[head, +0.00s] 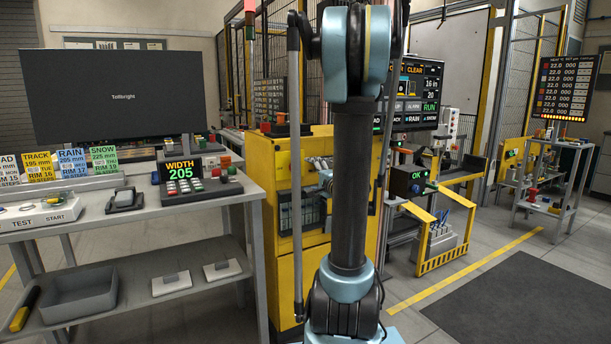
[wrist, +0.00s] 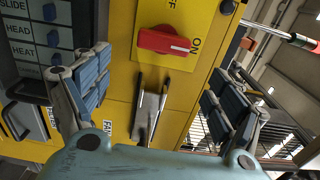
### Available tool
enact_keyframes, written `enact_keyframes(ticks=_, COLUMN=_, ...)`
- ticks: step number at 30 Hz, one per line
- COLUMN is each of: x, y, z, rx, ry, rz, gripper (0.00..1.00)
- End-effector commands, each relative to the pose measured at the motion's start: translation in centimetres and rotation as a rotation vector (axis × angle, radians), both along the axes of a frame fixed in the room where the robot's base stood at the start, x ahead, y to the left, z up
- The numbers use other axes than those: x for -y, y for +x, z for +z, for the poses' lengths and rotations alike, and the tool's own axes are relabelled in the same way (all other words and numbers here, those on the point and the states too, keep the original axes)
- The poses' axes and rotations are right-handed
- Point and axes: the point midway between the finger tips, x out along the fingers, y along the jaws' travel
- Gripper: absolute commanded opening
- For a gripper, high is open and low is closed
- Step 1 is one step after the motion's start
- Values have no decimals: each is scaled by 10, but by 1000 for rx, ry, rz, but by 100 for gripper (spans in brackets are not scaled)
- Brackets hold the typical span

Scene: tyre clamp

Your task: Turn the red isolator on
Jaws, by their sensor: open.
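The red isolator (wrist: 165,41) is a rotary handle on a yellow plate (wrist: 208,12) in the wrist view. Its long side lies across the picture, and its end with a white mark points right, toward the word ON. The word OFF stands above the handle at the picture's top edge. My gripper (wrist: 160,72) is open and empty, one blue-padded finger to the left below the handle and one to the right. Neither finger visibly touches the handle. I cannot make out the isolator in the head view, where my arm covers part of the yellow cabinet (head: 268,165).
A grey panel (wrist: 82,40) with blue knobs labelled SLIDE, HEAD and HEAT is at the left in the wrist view. A metal bracket (wrist: 149,108) sits below the isolator. A red-and-white rod (wrist: 288,38) is at the right. The grey workbench (head: 150,211) stands left of the cabinet.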

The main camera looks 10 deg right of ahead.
Motion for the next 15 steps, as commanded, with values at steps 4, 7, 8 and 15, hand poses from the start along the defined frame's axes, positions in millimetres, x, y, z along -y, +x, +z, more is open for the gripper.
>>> enact_keyframes(ticks=4, x=5, y=-12, z=0, rx=0, ry=0, rz=-1, gripper=87)
enact_keyframes(ticks=7, x=6, y=-16, z=0, rx=0, ry=0, rz=-1, gripper=87)
enact_keyframes(ticks=8, x=6, y=-17, z=0, rx=0, ry=0, rz=-1, gripper=87)
enact_keyframes(ticks=15, x=6, y=-18, z=0, rx=0, ry=0, rz=0, gripper=87)
